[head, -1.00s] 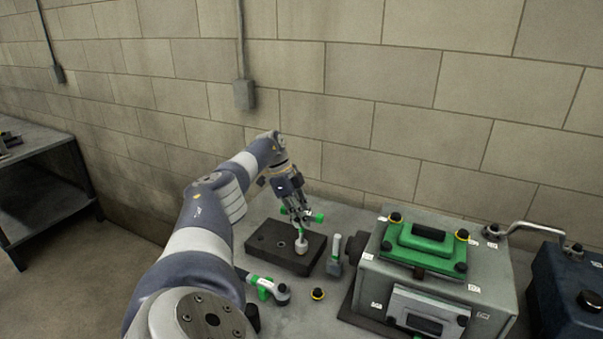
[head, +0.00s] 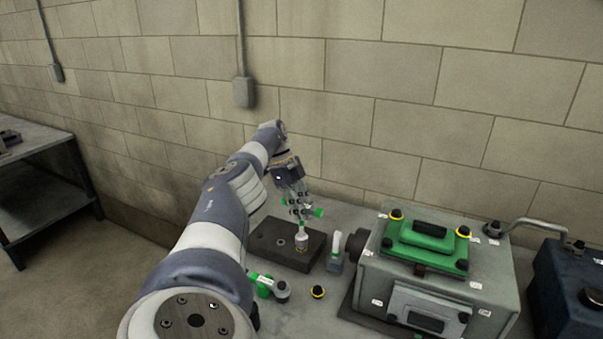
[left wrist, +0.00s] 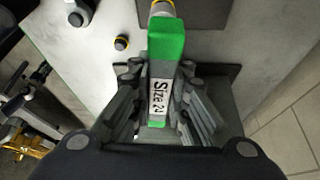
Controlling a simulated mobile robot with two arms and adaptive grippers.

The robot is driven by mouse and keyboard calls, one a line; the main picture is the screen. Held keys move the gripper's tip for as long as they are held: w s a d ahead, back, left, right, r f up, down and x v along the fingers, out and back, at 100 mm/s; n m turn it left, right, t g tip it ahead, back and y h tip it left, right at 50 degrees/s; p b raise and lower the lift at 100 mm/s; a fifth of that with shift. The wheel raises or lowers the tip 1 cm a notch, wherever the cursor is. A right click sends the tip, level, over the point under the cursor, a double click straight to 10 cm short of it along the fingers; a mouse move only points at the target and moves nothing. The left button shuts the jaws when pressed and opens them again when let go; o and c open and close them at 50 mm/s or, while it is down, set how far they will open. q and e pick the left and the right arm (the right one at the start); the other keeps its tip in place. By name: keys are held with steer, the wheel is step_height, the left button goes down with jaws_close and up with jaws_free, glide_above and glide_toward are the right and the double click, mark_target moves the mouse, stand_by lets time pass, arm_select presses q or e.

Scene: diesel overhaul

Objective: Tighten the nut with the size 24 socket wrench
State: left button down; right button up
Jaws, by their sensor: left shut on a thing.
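My left gripper (head: 299,207) is shut on the size 24 socket wrench (head: 301,240). Its green handle, with a white "Size 24" label, lies between the fingers in the left wrist view (left wrist: 160,55). In the head view the wrench's pale lower end shows over the dark block (head: 268,243); I cannot tell whether it touches. A loose nut-like piece with a yellow ring (head: 317,292) lies on the table in front of the block. My right gripper is not in view.
The grey engine box (head: 465,298) fills the table's right side. Another tool (head: 334,252) stands between block and engine, and a green-and-grey tool (head: 268,287) lies in front of the block. A dark blue container (head: 560,300) is at the far right.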

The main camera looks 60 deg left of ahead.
arm_select(q)
steer(key=shift+s+r+n+t+p, duration=0.15)
steer(key=shift+n+p, duration=0.4)
steer(key=shift+p, duration=1.2)
steer(key=shift+r+n+t+p, duration=0.2)
steer(key=shift+n+p, duration=0.35)
steer(key=shift+p, duration=1.2)
steer(key=shift+f+y, duration=0.15)
steer(key=shift+y, duration=0.15)
steer(key=shift+n+p, duration=0.3)
steer(key=shift+n, duration=0.2)
steer(key=shift+a+f+n+t+y, duration=0.15)
steer(key=shift+n+t+y, duration=0.3)
steer(key=shift+n, duration=0.65)
steer(key=shift+n+y, duration=0.25)
steer(key=shift+n, duration=0.55)
